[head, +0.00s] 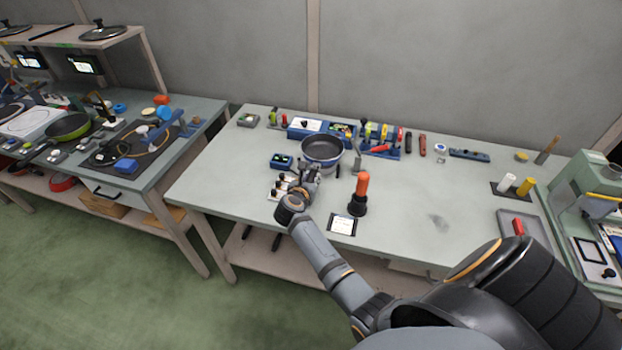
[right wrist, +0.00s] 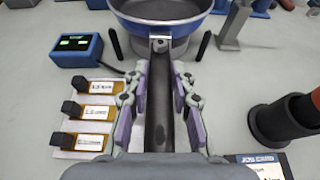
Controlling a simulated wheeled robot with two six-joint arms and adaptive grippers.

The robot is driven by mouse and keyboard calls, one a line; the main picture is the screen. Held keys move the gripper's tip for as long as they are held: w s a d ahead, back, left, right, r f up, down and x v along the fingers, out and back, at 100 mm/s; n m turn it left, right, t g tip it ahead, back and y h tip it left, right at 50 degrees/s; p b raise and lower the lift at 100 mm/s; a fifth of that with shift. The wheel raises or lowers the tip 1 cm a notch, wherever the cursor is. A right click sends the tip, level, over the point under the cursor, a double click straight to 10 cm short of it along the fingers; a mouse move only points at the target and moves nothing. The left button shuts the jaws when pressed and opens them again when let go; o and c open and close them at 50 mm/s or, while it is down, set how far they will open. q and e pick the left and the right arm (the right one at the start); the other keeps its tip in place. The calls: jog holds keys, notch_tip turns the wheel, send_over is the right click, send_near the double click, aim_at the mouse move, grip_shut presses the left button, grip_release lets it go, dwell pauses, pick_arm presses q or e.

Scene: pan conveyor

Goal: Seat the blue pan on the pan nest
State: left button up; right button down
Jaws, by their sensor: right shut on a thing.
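The blue pan (head: 322,149) is in the middle of the work table, with a dark inside and blue outer wall. In the right wrist view the pan (right wrist: 165,12) is at the top, its dark handle (right wrist: 160,100) running down towards me. My right gripper (right wrist: 160,88) is shut on the handle, one finger on each side; it also shows in the head view (head: 308,184). Two short black posts (right wrist: 115,44) (right wrist: 203,45) stand either side of the handle near the pan, perhaps part of the pan nest. The nest itself is mostly hidden. I cannot tell whether the pan rests on it. My left gripper is out of view.
A small blue box with a green display (right wrist: 77,47) and a panel of labelled switches (right wrist: 88,122) lie left of the handle. An orange-handled tool in a black holder (head: 360,192) stands to the right. Tools line the back edge. The table's right middle is mostly clear.

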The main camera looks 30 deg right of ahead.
jog(key=shift+f+b, duration=1)
jog(key=shift+f, duration=0.05)
jog(key=c, duration=1.1)
grip_release()
jog(key=shift+r, duration=0.1)
jog(key=shift+c, duration=0.2)
jog(key=shift+o, duration=0.5)
